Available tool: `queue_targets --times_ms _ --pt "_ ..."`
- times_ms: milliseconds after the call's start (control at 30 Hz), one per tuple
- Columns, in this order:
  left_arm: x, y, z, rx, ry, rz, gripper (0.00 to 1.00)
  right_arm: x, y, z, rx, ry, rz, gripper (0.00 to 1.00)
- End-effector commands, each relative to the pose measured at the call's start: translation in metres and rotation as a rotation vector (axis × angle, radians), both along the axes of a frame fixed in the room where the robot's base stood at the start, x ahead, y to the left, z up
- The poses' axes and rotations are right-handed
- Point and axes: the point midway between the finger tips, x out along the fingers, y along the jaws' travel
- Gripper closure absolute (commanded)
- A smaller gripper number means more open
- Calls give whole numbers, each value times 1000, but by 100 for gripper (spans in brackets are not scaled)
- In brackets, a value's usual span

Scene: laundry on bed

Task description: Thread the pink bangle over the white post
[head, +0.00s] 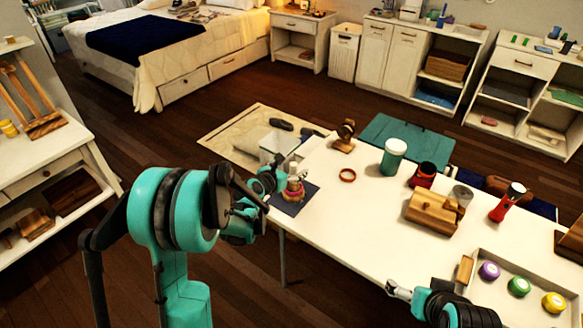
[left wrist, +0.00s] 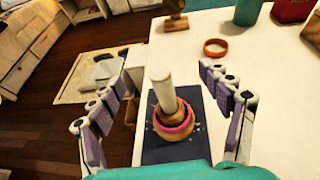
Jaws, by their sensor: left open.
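The white post (left wrist: 163,92) stands upright on a dark blue mat (left wrist: 207,137) at the table's near-left corner. The pink bangle (left wrist: 176,134) sits low around the post, with tan wooden-looking pieces at the post's lower part. In the head view, the bangle (head: 292,195) shows small beside my left gripper (head: 272,186). My left gripper also shows in the left wrist view (left wrist: 163,78), open, its fingers on either side of the post and apart from the bangle. My right gripper (head: 400,291) is at the table's front edge; its jaws are too small to read.
An orange-brown ring (head: 347,175) lies on the white table (head: 350,215) behind the post. A wooden stand (head: 344,140), a green-and-white canister (head: 393,157), a red jar (head: 424,174) and a wooden block (head: 432,211) stand farther back and right. A tray (head: 485,262) holds several colored round items.

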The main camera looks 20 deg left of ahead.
Motion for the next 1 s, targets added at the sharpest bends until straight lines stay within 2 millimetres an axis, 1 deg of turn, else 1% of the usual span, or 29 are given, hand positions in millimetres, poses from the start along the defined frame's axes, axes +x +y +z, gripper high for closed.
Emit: queue_targets --times_ms 167,300,400,500,600,700,1000 --pt "-29 7 12 0 0 2 22 0 0 0 0 0 0 4" --pt "-58 14 24 0 0 3 22 0 0 0 0 0 0 4" --pt "-76 18 32 -1 0 3 22 0 0 0 0 0 0 4" --pt "-89 21 38 0 0 2 22 0 0 0 0 0 0 4" --pt "-98 23 41 -1 0 1 22 0 0 0 0 0 0 4" --pt "-102 23 43 0 1 0 22 0 0 0 0 0 0 4" --pt "-103 23 43 0 0 0 22 0 0 0 0 0 0 4"
